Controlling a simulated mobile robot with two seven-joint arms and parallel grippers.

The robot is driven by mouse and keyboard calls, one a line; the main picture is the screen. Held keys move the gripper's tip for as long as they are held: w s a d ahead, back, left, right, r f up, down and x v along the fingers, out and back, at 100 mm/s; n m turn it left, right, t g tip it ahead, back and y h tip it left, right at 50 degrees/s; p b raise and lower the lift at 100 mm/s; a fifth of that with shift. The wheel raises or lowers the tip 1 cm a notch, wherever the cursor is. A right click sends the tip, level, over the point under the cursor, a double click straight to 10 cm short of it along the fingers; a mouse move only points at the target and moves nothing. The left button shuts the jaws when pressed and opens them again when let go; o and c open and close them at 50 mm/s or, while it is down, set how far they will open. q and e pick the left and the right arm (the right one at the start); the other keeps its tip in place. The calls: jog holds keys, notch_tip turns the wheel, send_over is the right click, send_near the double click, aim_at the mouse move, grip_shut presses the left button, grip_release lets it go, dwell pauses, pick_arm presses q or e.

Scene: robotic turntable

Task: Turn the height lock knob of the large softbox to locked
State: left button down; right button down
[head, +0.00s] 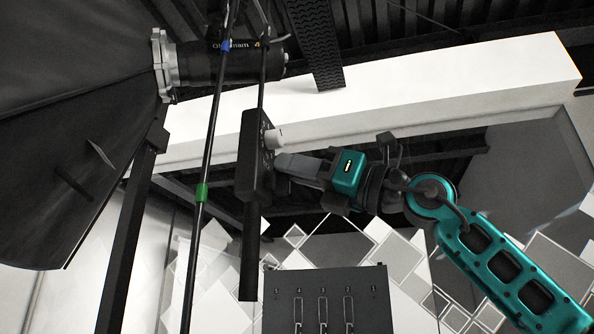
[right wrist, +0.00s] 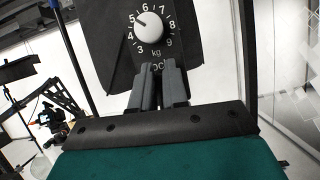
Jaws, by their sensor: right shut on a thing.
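The large softbox (head: 70,130) with its dark fabric fills the left of the head view. A black control box (head: 253,160) hangs at the center on a thin rod. It carries a white dial knob (head: 274,138), seen in the right wrist view (right wrist: 149,27) ringed by the numbers 3 to 9 and "kg". My right gripper (head: 281,164) reaches the box from the right, just below the dial. Its grey fingers (right wrist: 160,70) partly cover a "lock" label and are closed on the lock knob, which they hide. Its turned position cannot be seen. My left gripper is out of view.
A thin pole (head: 208,150) with a green band (head: 201,192) stands left of the box. A black stand leg (head: 125,240) is farther left. A dark panel with slots (head: 325,285) is below. A white beam (head: 430,95) crosses behind.

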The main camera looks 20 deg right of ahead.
jog(key=m+h+b, duration=0.2)
jog(key=m, duration=0.5)
jog(key=m+t+h+b, duration=0.1)
jog(key=m+h+b, duration=0.2)
jog(key=m, duration=0.4)
jog(key=f+m+h+b, duration=0.1)
jog(key=m+h+b, duration=0.2)
jog(key=m, duration=0.4)
jog(key=shift+w+d+t, duration=0.2)
jog(key=shift+w+t, duration=0.2)
jog(key=c, duration=1.2)
grip_release()
jog(key=shift+w+a, duration=0.1)
jog(key=shift+a, duration=0.05)
jog(key=shift+c, duration=0.2)
jog(key=shift+o, duration=0.5)
jog(key=shift+a, duration=0.15)
